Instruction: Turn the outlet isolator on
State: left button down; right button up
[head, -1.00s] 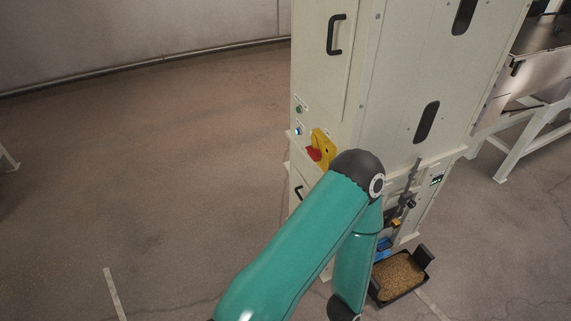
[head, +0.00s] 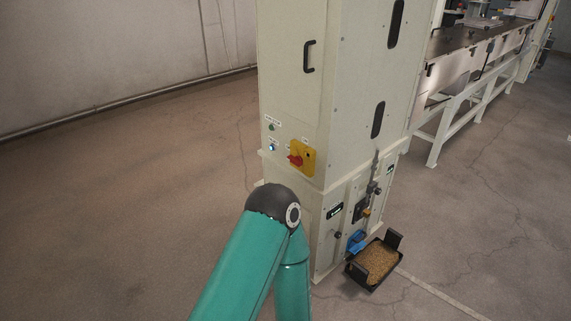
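A rotary isolator switch with a red handle on a yellow plate (head: 308,150) is on the side face of the tall cream cabinet (head: 290,90). Its handle looks roughly horizontal, but its exact setting is too small to read. One of my teal arms rises from the bottom edge, its dark elbow joint below the switch in the picture. Neither gripper shows in the head view. The lower part of the cabinet's side face is hidden behind the arm.
Small indicators (head: 272,147) sit left of the switch. A black door handle (head: 308,57) is above. A black tray of grain-like material (head: 379,261) lies on the floor below a blue part (head: 355,241). A long bench (head: 450,90) stands behind right. The left floor is clear.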

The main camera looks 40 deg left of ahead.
aim_at(297, 161)
jog(key=i, duration=0.15)
jog(key=u, duration=2.15)
jog(key=i, duration=0.9)
jog(key=z, duration=0.15)
jog(key=k, duration=0.75)
jog(key=u, duration=0.2)
jog(key=i, duration=0.8)
jog(key=z, duration=0.1)
